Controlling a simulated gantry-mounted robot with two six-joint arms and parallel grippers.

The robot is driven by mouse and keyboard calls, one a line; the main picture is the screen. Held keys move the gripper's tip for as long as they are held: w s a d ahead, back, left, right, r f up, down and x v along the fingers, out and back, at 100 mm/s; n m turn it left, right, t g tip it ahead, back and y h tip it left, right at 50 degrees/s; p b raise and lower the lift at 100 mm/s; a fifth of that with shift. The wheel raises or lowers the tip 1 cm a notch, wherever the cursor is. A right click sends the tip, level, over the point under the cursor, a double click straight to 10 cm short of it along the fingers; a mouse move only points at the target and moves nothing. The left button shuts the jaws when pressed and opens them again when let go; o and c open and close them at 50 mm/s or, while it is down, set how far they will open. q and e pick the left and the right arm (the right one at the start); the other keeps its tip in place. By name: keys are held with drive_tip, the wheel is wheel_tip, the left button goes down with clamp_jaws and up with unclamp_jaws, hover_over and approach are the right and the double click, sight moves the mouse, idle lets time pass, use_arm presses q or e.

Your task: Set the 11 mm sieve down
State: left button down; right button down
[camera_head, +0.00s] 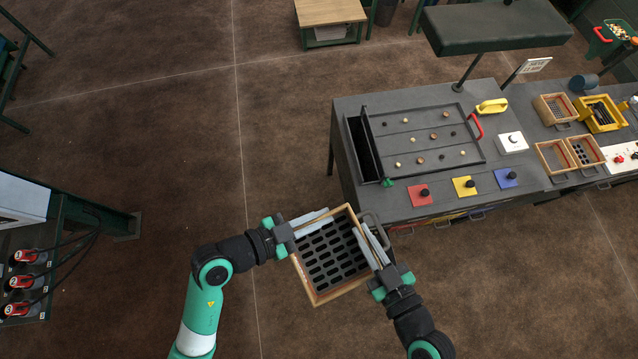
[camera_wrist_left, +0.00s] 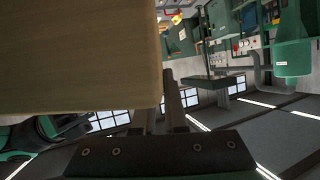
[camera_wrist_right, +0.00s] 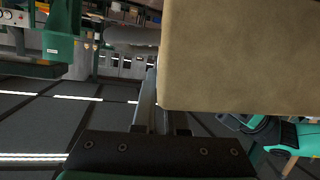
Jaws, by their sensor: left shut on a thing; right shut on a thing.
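A wooden-framed sieve (camera_head: 313,299) with a dark slotted plate is held between both arms in the head view, in front of the grey workbench's left front corner. My left gripper (camera_head: 318,220) is shut on its upper left side. My right gripper (camera_head: 372,247) is shut on its right side. The sieve's wooden wall fills the upper left of the left wrist view (camera_wrist_left: 80,60) and the upper right of the right wrist view (camera_wrist_right: 240,55). The sieve is over the floor, clear of the bench top. No size mark is readable on it.
The grey bench (camera_head: 350,105) carries a shallow tray (camera_head: 420,120) with several small pieces, and red (camera_head: 420,195), yellow (camera_head: 464,187) and blue (camera_head: 508,179) pads with black knobs. More wooden-framed sieves (camera_head: 553,156) and a yellow crate (camera_head: 600,114) stand right. Open floor lies left.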

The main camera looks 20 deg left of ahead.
idle(0.9)
drive_tip(key=c, duration=0.9)
unclamp_jaws()
drive_tip(key=w+d+r+m+t+h, duration=0.1)
drive_tip(key=w+d+r+t, duration=0.2)
drive_tip(key=r, duration=0.7)
drive_tip(key=w+d+r+m+t, duration=0.15)
drive_tip(key=w+r, duration=0.35)
drive_tip(key=r, duration=0.5)
drive_tip(key=w+d+r+t+h, duration=0.1)
drive_tip(key=w+r+t, duration=0.3)
drive_tip(key=r, duration=0.5)
drive_tip(key=s+d+r+m+t+h, duration=0.2)
drive_tip(key=r, duration=0.6)
drive_tip(key=s+d+r+m+t+h, duration=0.1)
drive_tip(key=s+d+r+m+t, duration=0.1)
drive_tip(key=r, duration=0.6)
drive_tip(key=s+d+r+m+t+h, duration=0.2)
drive_tip(key=s+d+r+t, duration=0.1)
drive_tip(key=r, duration=0.5)
drive_tip(key=shift+s+d+r+t+h, duration=0.1)
drive_tip(key=shift+r+t+h, duration=0.2)
drive_tip(key=shift+r, duration=0.1)
